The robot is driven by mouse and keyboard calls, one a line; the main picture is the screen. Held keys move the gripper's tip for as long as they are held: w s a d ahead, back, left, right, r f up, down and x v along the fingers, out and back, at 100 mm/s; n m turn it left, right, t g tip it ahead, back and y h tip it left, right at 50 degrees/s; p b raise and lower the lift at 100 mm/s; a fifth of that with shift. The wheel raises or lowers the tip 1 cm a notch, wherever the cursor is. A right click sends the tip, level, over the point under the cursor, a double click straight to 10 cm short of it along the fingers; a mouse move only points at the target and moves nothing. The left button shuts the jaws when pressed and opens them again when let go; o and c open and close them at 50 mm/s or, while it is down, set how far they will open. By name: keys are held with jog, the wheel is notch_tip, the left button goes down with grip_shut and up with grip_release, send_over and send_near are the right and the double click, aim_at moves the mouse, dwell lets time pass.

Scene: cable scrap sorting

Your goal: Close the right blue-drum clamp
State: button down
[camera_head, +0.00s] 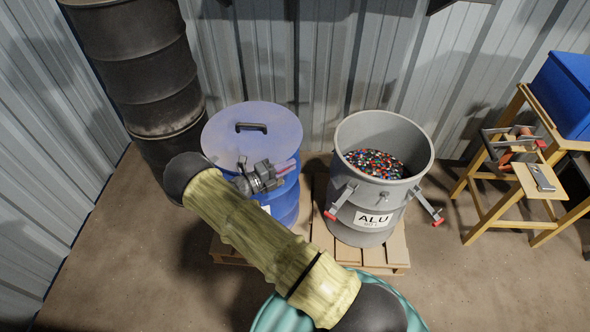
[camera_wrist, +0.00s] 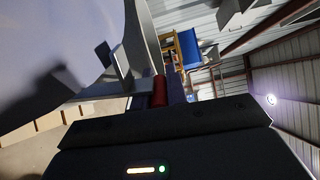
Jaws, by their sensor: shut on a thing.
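The blue drum (camera_head: 285,203) stands on the pallet with its blue lid (camera_head: 225,125) on and a black handle on top. My gripper (camera_head: 287,168) is at the right side of the lid rim. In the wrist view my gripper (camera_wrist: 160,92) is shut on the red grip of the right clamp (camera_wrist: 159,88). A grey metal bracket (camera_wrist: 115,65) shows beside the pale lid surface there. My arm and gripper hide the clamp in the head view, so I cannot tell how far it is turned. Any left clamp is hidden too.
A grey ALU drum (camera_head: 350,215) with coloured granules and two red-tipped clamps stands open just to the right. Both drums share a wooden pallet (camera_head: 375,256). Black drums (camera_head: 150,85) are stacked at the left. A wooden stand (camera_head: 485,205) with a blue bin (camera_head: 565,95) is at the right.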

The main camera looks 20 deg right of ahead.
jog(key=shift+w+a, duration=0.1)
jog(key=shift+w, duration=0.1)
dwell(0.3)
jog(key=c, duration=1.4)
grip_release()
jog(key=b+v, duration=0.1)
jog(key=v, duration=1.6)
jog(key=shift+a, duration=0.2)
jog(key=shift+s, duration=0.1)
